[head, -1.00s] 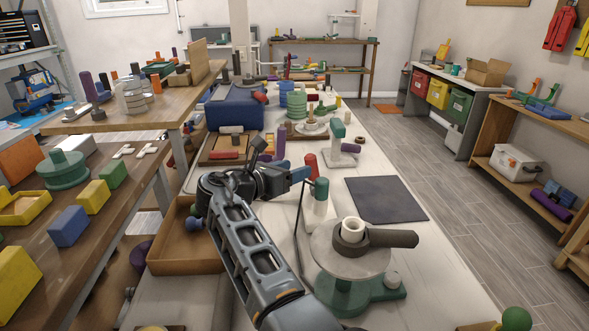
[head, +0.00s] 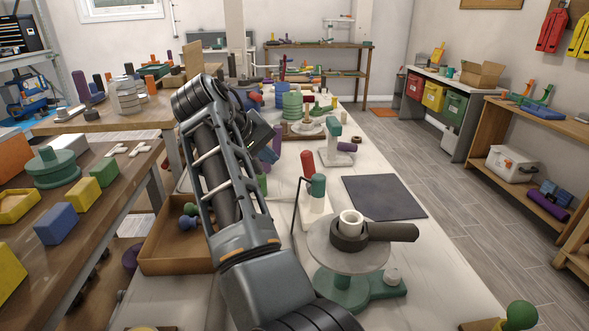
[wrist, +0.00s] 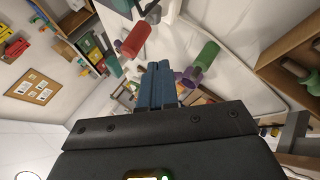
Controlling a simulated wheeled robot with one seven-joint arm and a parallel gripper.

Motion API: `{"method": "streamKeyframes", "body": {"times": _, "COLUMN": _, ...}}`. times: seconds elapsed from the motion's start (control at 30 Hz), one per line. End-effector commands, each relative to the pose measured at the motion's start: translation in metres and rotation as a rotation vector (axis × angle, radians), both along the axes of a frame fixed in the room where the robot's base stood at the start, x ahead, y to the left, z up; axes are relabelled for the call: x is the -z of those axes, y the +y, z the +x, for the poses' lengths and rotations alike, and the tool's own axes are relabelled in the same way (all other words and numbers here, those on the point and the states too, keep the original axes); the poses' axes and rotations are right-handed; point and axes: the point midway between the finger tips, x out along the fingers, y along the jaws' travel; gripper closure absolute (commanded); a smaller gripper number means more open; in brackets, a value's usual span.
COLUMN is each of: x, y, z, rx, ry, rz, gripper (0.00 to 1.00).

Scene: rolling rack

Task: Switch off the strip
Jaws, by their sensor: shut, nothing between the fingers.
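I cannot pick out a strip or its switch in either view. My gripper (wrist: 160,68) shows in the wrist view with its two blue fingers together and nothing between them. In the head view my raised arm covers much of the left middle of the white bench, and the fingers cannot be made out clearly behind it. In the wrist view a red cylinder (wrist: 134,39) lies left of the fingertips. A green cylinder (wrist: 206,54) and a purple piece (wrist: 191,77) are to their right. No contact with the fingers is visible.
On the white bench (head: 440,277), a green-based stand (head: 345,289) carries a round plate. A dark mat (head: 384,196) lies behind it. A wooden tray (head: 175,266) is left of my arm. The grey floor on the right is clear.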

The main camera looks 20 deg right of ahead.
Motion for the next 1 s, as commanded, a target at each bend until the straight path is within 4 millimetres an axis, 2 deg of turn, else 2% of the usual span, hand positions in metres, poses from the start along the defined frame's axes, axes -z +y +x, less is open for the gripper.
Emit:
{"method": "streamKeyframes", "body": {"times": 0.13, "x": -0.007, "y": 0.010, "z": -0.002, "rx": 0.135, "ry": -0.119, "rz": 0.155, "gripper": 1.00}}
{"method": "streamKeyframes", "body": {"times": 0.37, "x": -0.005, "y": 0.011, "z": 0.000, "rx": 0.196, "ry": -0.165, "rz": 0.219, "gripper": 1.00}}
{"method": "streamKeyframes", "body": {"times": 0.47, "x": 0.005, "y": 0.004, "z": 0.004, "rx": 0.197, "ry": -0.163, "rz": 0.217, "gripper": 1.00}}
{"method": "streamKeyframes", "body": {"times": 0.9, "x": 0.070, "y": -0.038, "z": 0.035, "rx": 0.195, "ry": -0.162, "rz": 0.215, "gripper": 1.00}}
{"method": "streamKeyframes", "body": {"times": 1.0, "x": 0.064, "y": -0.055, "z": 0.034, "rx": 0.198, "ry": -0.167, "rz": 0.216, "gripper": 1.00}}
